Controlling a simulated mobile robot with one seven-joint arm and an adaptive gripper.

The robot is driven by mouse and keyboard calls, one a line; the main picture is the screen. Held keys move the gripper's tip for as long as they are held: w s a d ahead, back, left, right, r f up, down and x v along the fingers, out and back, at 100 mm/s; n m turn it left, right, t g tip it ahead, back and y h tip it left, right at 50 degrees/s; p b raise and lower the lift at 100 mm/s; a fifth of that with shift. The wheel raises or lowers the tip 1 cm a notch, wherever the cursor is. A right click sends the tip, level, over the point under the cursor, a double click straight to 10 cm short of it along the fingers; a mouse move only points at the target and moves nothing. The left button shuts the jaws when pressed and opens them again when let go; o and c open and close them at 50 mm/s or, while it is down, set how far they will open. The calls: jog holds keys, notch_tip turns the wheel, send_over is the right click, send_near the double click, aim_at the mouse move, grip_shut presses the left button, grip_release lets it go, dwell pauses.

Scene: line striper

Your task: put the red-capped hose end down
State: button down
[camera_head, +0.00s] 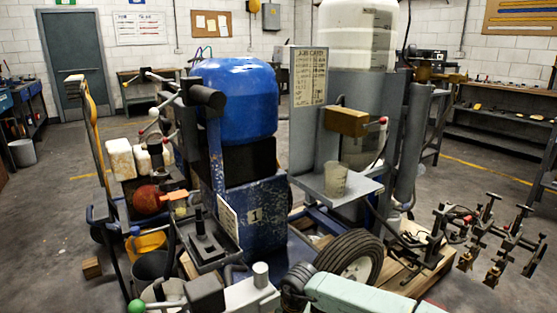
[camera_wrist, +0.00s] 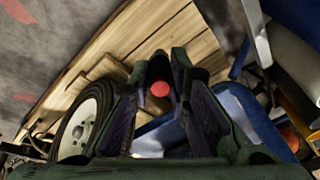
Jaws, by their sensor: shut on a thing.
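My gripper (camera_wrist: 160,95) fills the lower middle of the wrist view, with its two dark fingers on either side of a dark hose end. The red cap of the hose end (camera_wrist: 160,89) shows as a round red disc between the fingers. The gripper is shut on the hose end. Most of the hose end's body is hidden by the fingers, and I cannot make out its hose. In the head view my pale green arm reaches in at the bottom right; the red cap cannot be made out there.
The wrist view shows a wheel (camera_wrist: 78,130), wooden pallet boards (camera_wrist: 130,45) and a blue frame (camera_wrist: 235,100) close around the gripper. In the head view, a blue tank (camera_head: 235,95) and a grey shelf holding a cup (camera_head: 335,180) rise behind. Clamp-like tools (camera_head: 492,240) stand right.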

jog(key=s+a+f+n, duration=0.1)
jog(key=s+f, duration=0.4)
jog(key=f, duration=0.7)
jog(key=shift+s+a+n, duration=0.15)
jog(key=shift+a+n, duration=0.15)
jog(key=shift+a, duration=0.2)
